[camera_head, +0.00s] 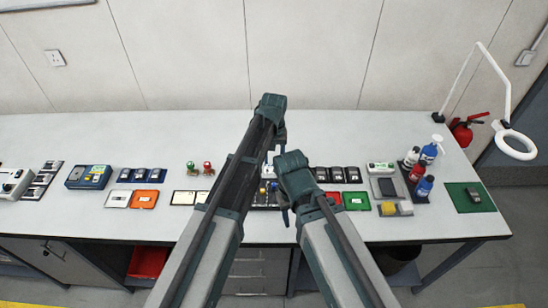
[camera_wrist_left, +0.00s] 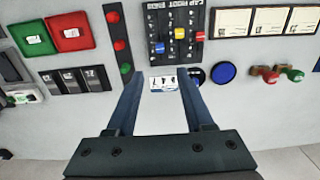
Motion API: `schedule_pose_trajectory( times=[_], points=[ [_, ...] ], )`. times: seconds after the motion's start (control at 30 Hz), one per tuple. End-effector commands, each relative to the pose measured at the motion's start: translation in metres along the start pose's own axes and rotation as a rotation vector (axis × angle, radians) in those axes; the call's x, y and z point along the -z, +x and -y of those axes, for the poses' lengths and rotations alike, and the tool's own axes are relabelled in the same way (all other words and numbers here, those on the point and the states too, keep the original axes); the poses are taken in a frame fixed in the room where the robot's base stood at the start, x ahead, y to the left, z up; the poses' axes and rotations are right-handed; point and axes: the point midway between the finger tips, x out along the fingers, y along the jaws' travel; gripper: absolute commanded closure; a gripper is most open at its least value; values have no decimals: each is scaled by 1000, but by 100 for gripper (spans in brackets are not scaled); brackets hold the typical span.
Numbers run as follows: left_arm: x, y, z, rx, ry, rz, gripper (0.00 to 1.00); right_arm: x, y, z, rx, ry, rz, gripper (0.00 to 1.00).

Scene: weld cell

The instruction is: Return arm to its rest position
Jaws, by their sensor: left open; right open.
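My left arm reaches up over the middle of the white workbench (camera_head: 408,140). Its gripper (camera_head: 279,142) is mostly hidden by its own wrist in the head view. In the left wrist view, the left gripper (camera_wrist_left: 159,80) is open, with its two dark blue fingers apart and nothing held. A small white marked block (camera_wrist_left: 163,83) shows between the fingertips, on or above the bench; I cannot tell how far below. My right arm is bent beside the left one, and its gripper (camera_head: 286,214) points down at the bench's front half, open, with no object visible in it.
A black slider board (camera_wrist_left: 176,35), a red tray (camera_wrist_left: 70,31) and a green tray (camera_wrist_left: 31,35) lie near the left gripper. The bench's back strip is clear.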

Motion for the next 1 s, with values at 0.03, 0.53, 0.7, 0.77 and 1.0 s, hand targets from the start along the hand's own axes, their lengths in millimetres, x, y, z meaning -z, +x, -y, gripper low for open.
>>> schedule_pose_trajectory(
  times=[0.03, 0.53, 0.7, 0.77, 1.0],
  points=[
    [0, 0, 0, 0, 0, 0, 48, 0, 0, 0, 0, 0, 0, 50],
    [-132, 38, 31, 54, 164, 16, 48, 2, 39, 3, 0, 2, 0, 50],
    [-202, 55, 51, 90, 273, 29, 48, 3, 56, 4, 0, 2, 0, 50],
    [-217, 58, 56, 99, 298, 33, 48, 3, 59, 4, 0, 2, 0, 50],
    [-234, 59, 61, 105, 334, 43, 48, 4, 60, 6, -1, -3, 0, 50]
  ],
)
